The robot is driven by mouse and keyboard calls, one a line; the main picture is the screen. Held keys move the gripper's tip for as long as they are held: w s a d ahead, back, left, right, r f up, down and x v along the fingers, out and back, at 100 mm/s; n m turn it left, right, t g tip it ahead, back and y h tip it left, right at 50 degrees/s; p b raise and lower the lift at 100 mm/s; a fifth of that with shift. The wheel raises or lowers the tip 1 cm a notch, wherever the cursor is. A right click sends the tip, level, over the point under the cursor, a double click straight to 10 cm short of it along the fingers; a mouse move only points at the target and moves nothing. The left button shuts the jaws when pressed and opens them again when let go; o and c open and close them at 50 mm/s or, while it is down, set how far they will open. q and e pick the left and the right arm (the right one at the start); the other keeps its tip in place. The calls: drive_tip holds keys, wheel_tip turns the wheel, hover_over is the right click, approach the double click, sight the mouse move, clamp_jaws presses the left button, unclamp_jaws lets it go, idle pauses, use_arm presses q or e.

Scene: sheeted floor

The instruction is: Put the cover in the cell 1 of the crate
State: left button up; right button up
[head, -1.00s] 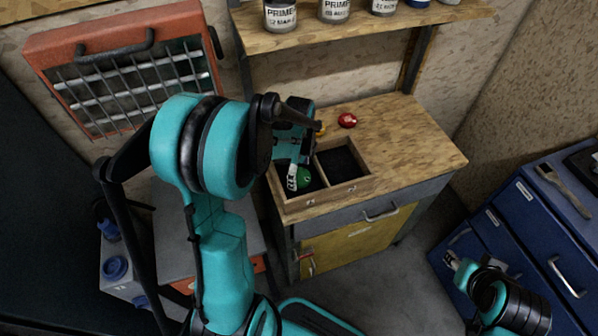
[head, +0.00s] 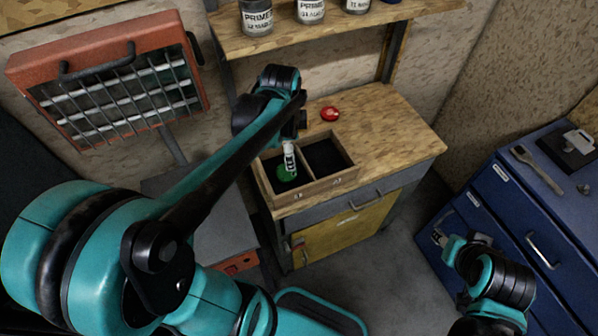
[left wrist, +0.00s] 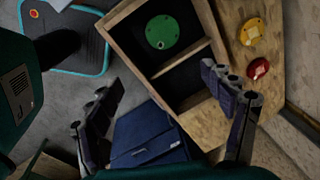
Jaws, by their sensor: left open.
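A wooden crate (head: 316,192) with two cells stands on the workbench. A round green cover (head: 285,180) lies in its left cell in the head view; the right cell looks empty. The green cover (left wrist: 162,32) also shows in the left wrist view, flat on the cell floor. My left gripper (left wrist: 162,77) is open and empty, apart from the cover; in the head view its fingertip (head: 290,160) overlaps the back of the left cell. The cell labels are too small to read. My right gripper (head: 440,238) is far right by the blue cabinet, its fingers unclear.
A red cover (head: 330,114) lies behind the crate. A yellow cover (left wrist: 252,31) lies beside it in the left wrist view, hidden in the head view. A shelf (head: 330,22) with cans hangs above. The bench's right side (head: 400,140) is clear.

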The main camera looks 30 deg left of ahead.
use_arm(q)
drive_tip(key=s+d+r+n+t, duration=0.2)
drive_tip(key=s+d+n+t, duration=0.3)
drive_tip(key=n, duration=0.7)
drive_tip(key=shift+s+d, duration=1.35)
drive_tip(key=shift+s, duration=0.5)
wheel_tip(320, 180, down, 4)
drive_tip(key=b, duration=0.4)
